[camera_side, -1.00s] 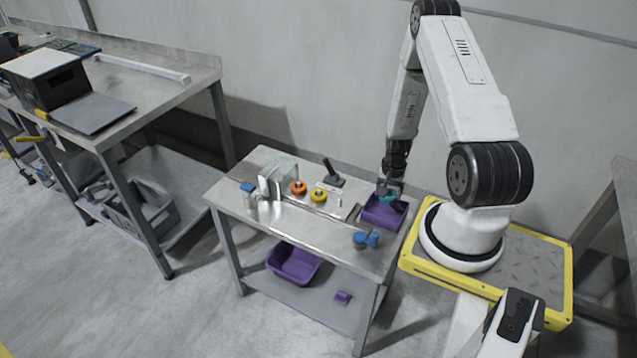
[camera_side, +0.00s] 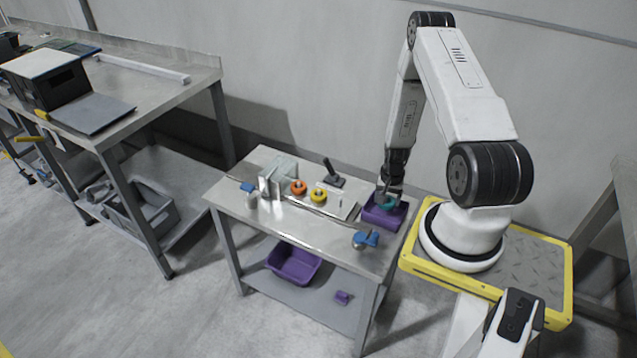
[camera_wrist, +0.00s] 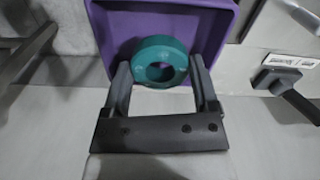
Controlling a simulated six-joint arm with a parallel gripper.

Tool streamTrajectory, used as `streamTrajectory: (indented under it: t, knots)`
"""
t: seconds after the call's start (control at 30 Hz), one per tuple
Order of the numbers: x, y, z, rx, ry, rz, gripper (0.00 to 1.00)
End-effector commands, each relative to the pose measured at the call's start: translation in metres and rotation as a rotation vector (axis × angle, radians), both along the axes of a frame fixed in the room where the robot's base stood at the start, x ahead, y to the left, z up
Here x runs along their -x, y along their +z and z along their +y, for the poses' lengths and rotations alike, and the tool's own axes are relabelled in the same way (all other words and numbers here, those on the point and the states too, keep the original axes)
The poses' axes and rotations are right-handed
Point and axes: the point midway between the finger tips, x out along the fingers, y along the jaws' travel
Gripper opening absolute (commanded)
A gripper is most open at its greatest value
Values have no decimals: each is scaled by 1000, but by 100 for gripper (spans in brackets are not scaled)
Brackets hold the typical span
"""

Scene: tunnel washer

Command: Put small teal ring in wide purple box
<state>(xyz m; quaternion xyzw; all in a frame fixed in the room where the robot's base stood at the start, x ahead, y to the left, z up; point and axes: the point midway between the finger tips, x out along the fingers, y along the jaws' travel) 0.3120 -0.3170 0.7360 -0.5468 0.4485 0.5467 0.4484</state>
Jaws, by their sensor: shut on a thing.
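The small teal ring (camera_wrist: 160,62) is held between the two fingers of my gripper (camera_wrist: 160,75) in the wrist view. In the side view the teal ring (camera_side: 388,201) shows at the purple box, with my gripper (camera_side: 390,196) above it. The wide purple box (camera_side: 384,219) stands at the right end of the table, and its rim and inside show behind the ring in the wrist view (camera_wrist: 112,30). The ring is over the box opening. I cannot tell whether it touches the box floor.
An orange ring (camera_side: 299,187) and a yellow ring (camera_side: 318,196) sit on the table left of the box. A black-handled lever (camera_side: 332,174) stands near the back. A blue-topped fitting (camera_side: 366,240) is at the front edge. Another purple bin (camera_side: 294,263) lies on the lower shelf.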

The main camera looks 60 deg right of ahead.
Motion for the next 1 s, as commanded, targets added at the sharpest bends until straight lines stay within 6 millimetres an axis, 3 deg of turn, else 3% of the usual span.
streamTrajectory:
  t: [0.8, 0.83, 0.9, 1.0]
  knots:
    - [0, -1, 0, 0, 0, 0, 20]
    - [0, -1, 0, 0, 0, 0, 83]
    - [0, -1, 0, 0, 0, 0, 100]
    - [0, -1, 0, 0, 0, 0, 100]
